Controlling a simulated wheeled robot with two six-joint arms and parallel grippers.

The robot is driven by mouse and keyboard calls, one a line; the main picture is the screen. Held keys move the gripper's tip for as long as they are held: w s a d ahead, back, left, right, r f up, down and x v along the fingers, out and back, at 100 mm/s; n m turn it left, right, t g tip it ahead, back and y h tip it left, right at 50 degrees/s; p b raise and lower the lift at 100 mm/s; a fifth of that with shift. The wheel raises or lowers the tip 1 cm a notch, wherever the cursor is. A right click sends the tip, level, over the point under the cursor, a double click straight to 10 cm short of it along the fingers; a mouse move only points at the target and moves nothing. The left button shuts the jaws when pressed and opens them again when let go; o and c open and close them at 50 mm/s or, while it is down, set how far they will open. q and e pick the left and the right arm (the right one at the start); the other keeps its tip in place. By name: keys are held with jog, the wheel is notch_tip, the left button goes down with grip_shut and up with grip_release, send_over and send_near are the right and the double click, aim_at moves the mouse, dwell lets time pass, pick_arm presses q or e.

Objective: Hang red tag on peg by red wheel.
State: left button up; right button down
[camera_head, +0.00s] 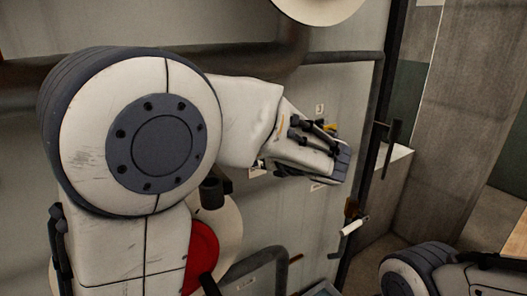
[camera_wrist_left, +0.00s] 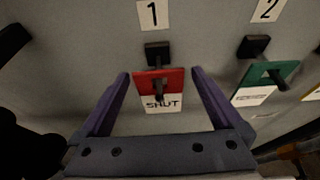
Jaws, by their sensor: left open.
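The red tag (camera_wrist_left: 172,77), with a white lower part reading "SHUT", is at a black peg (camera_wrist_left: 157,52) under a label "1" in the left wrist view. The peg's stem shows in front of it, so it looks hung there. My left gripper (camera_wrist_left: 160,82) is open, with one purple finger on each side of the tag; I cannot tell whether they touch it. In the head view my left gripper (camera_head: 335,145) is close to the grey wall, and the tag is hidden. The red wheel (camera_head: 203,252) is at lower left, partly behind my arm. My right gripper is not in view.
A green tag (camera_wrist_left: 260,80) is at the peg under label "2", right of the red tag. A yellow piece (camera_head: 331,128) shows beside my left gripper under label "3". Pipes (camera_head: 340,57) cross the wall. A white-gripped handle (camera_head: 354,226) sticks out at the panel's right edge.

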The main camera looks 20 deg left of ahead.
pick_arm(q)
jog(key=c, duration=1.5)
jog(key=shift+o, duration=0.2)
jog(key=shift+r, duration=0.1)
jog(key=shift+r, duration=0.15)
jog(key=shift+s+d, duration=0.1)
jog(key=shift+d, duration=0.1)
jog(key=shift+s+d+p, duration=0.45)
jog(key=shift+s+d, duration=0.5)
jog(key=shift+d, duration=0.2)
jog(key=s+d+p, duration=0.1)
jog(key=s+d, duration=0.2)
jog(key=d, duration=0.1)
jog(key=shift+s+d, duration=0.4)
dwell(0.4)
